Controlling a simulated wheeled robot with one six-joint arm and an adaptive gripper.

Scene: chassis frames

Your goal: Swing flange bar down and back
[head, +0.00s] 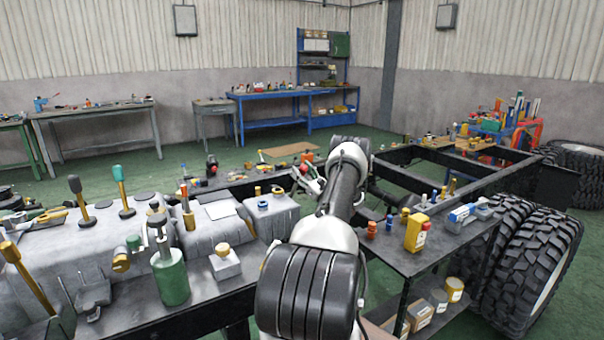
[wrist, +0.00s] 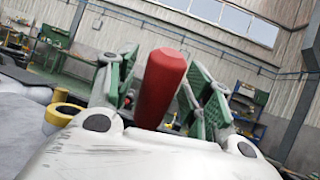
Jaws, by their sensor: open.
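In the wrist view a thick red rounded grip (wrist: 162,85) stands upright and slightly tilted between the two green-padded fingers of my gripper (wrist: 160,62). The fingers are open, with a gap visible on the right of the grip; on the left I cannot tell whether the pad touches it. The lower end of the grip is hidden behind my gripper's white body. In the head view my arm reaches over the chassis and hides most of my gripper; a small red piece (head: 307,157) shows beside it. I cannot clearly make out the rest of a flange bar.
Grey blocks with upright levers (head: 78,200) and a green cylinder (head: 170,272) stand at left. A dark shelf (head: 408,255) with a yellow container (head: 417,232) is at right, near large tyres (head: 525,260). Yellow rings (wrist: 62,108) show left of my gripper in the wrist view.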

